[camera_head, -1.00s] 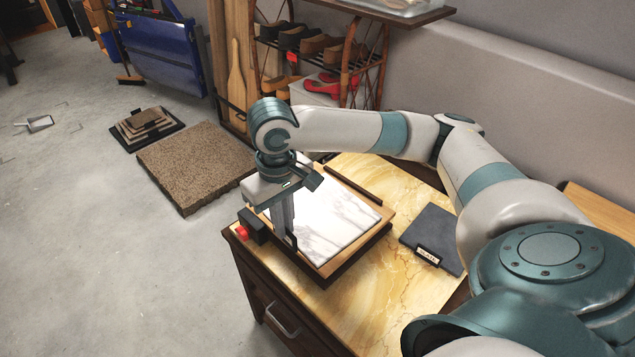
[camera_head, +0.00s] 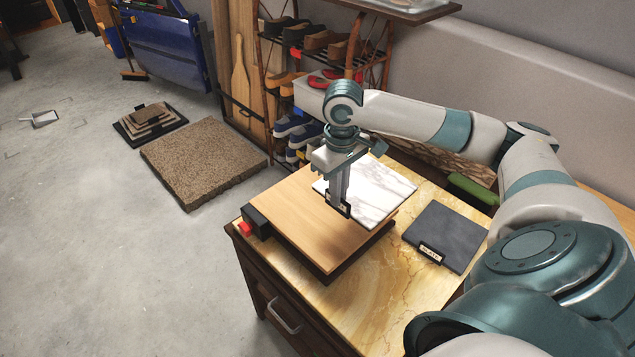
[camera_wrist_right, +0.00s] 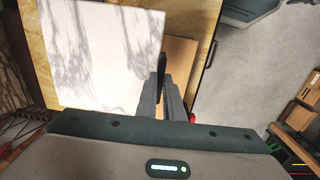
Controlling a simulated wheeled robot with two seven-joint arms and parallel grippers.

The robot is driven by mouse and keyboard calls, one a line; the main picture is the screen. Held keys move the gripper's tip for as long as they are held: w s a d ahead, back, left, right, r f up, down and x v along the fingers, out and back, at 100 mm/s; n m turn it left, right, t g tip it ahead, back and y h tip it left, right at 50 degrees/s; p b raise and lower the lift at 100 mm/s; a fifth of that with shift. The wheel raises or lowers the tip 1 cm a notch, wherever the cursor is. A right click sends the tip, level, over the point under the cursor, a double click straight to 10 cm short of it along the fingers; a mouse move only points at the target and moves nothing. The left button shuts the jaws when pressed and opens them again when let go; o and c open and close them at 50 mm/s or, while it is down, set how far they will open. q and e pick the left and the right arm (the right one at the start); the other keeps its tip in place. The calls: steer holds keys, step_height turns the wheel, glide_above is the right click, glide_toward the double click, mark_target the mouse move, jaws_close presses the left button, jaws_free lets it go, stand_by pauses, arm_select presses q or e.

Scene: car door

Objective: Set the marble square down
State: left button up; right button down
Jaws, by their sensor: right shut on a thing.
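The marble square (camera_head: 375,194) is a white slab with grey veins. My right gripper (camera_head: 338,205) is shut on its near left edge, at a small dark tab. The slab is over the far right part of a wooden board (camera_head: 310,228) on the yellow marble-topped cabinet (camera_head: 345,310). It looks level; I cannot tell whether it touches the board. In the right wrist view the slab (camera_wrist_right: 95,50) lies beside the fingers (camera_wrist_right: 160,95), with the wooden board (camera_wrist_right: 180,60) partly showing. My left gripper is not in view.
A dark slate square (camera_head: 445,236) with a label lies on the cabinet to the right. A black block with a red part (camera_head: 250,222) sits at the board's left corner. A shoe rack (camera_head: 320,50) stands behind. A brown mat (camera_head: 203,163) lies on the floor.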

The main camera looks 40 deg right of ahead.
steer(key=w+a+f+p, duration=0.1)
steer(key=w+a+f, duration=0.1)
steer(key=w, duration=0.3)
steer(key=w+a+f+p, duration=0.2)
steer(key=w+f, duration=0.3)
steer(key=shift+w+a, duration=0.4)
step_height(320, 180, down, 3)
steer(key=shift+s+r+p, duration=0.1)
steer(key=shift+r+p, duration=0.1)
steer(key=shift+p, duration=0.45)
steer(key=shift+f, duration=0.6)
steer(key=c, duration=2.1)
jaws_free()
steer(key=shift+f, duration=0.1)
steer(key=shift+o, duration=1)
